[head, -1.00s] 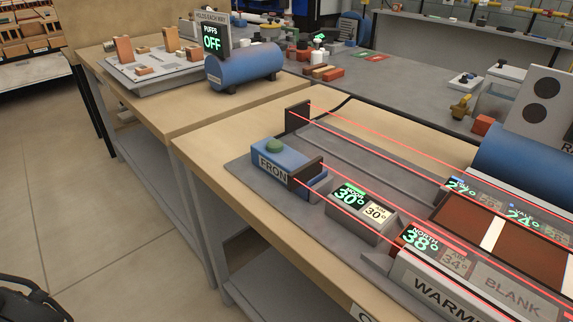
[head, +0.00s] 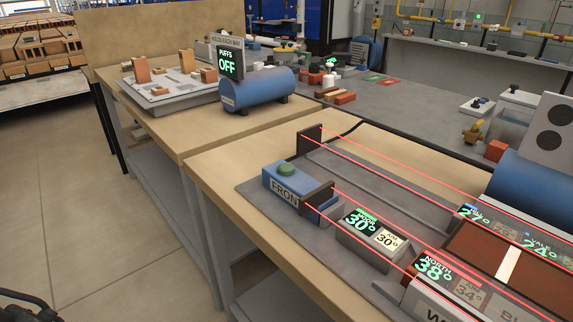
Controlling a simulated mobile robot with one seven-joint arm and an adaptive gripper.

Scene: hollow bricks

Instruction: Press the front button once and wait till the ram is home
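The front button is a green dome (head: 287,169) on top of a blue box (head: 270,183) marked "FRON", the rest of its label hidden behind a dark plate. The box stands at the left end of a grey machine base (head: 262,208) on the wooden bench. Red beam lines run from the dark upright plates (head: 311,139) to the right along the machine. A blue cylinder (head: 535,185) lies at the right edge; I cannot tell which part is the ram. My gripper is not clearly in view; only a dark shape, probably mine, shows at the lower left corner.
Lit displays read 30, 38, 27 and 24 degrees, such as the North display (head: 440,270). A second bench holds a smaller blue tank (head: 257,89) with a "PUFFS OFF" sign (head: 229,62). The floor (head: 75,215) at left is clear.

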